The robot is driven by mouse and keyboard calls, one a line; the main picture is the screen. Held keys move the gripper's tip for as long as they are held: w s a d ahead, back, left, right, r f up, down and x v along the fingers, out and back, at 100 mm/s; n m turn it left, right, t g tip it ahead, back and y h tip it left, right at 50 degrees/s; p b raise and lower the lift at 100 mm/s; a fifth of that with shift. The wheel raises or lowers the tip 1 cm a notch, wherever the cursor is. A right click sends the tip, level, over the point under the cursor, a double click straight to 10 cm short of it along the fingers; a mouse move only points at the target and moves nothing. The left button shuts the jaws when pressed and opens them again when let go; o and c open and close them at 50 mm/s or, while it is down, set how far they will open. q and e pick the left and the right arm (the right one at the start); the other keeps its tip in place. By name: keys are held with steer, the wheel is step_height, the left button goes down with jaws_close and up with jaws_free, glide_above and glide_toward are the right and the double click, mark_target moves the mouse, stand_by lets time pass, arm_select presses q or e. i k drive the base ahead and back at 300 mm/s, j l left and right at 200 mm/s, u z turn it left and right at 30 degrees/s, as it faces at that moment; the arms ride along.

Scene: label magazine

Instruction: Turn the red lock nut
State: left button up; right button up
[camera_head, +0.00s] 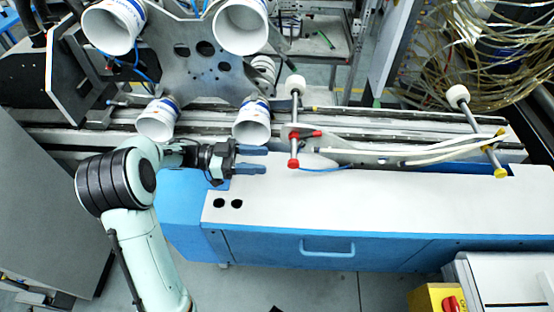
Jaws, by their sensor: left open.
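A red round knob-like end (293,163) sits at the lower end of a metal rod with a white roller (295,84) on top. A red piece with a dark middle (304,134) sits just above it, across the rod. I cannot tell for sure which of these red parts is the lock nut. My left gripper (266,160) is open and empty, its two blue fingers pointing right toward the red end. A short gap lies between the fingertips and the red end. My right gripper is not in view.
A metal plate (200,75) with white label rolls (252,123) stands behind my left arm. A second rod with a white roller (458,95) ends in a yellow knob (501,172) at the right. The white top of the blue cabinet (390,205) is mostly clear.

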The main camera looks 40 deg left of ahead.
mark_target(316, 133)
steer(key=k, duration=1)
